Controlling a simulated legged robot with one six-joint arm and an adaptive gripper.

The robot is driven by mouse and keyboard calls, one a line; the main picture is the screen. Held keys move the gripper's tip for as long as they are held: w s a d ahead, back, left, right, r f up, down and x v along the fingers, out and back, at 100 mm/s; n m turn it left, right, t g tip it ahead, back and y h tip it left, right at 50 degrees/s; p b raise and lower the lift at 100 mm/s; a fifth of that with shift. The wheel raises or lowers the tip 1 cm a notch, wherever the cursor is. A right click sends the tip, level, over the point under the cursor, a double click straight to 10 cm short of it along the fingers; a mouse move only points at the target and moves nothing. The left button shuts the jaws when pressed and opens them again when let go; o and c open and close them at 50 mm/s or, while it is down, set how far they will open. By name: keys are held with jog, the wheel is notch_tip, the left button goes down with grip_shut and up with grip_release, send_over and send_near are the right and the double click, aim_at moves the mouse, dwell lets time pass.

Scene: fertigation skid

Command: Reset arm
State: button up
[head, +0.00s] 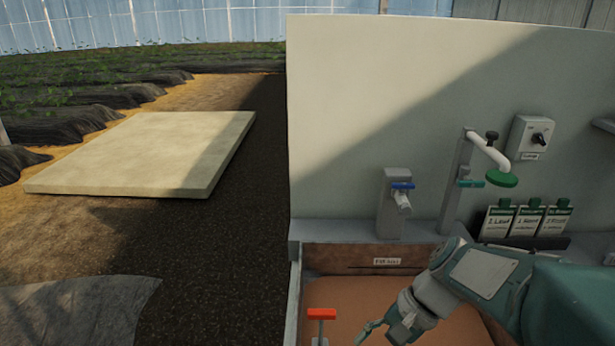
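My arm reaches in from the right edge over a brown basin (340,290) in the skid. My gripper (368,332) is at the bottom of the head view, pointing down and left. Only part of its fingers shows, and the frame edge cuts off the rest. I cannot tell whether it is open or shut, or whether it holds anything. A red-handled valve (321,314) stands just left of it, with a gap between them in the picture.
Behind the basin stand a blue-lever tap (402,187), a green-headed spout (501,178), a switch box (531,137) and several labelled bottles (527,220). A pale wall panel (380,90) rises behind them. On the left, a flat slab (150,150) lies on open ground.

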jog(key=s+d+r+n+t+h, duration=0.4)
jog(key=s+r+n+t+h, duration=0.2)
jog(key=n+t+h, duration=0.1)
jog(key=shift+s+d+r+n, duration=0.15)
jog(key=shift+d+r+n, duration=0.1)
jog(key=shift+n, duration=0.05)
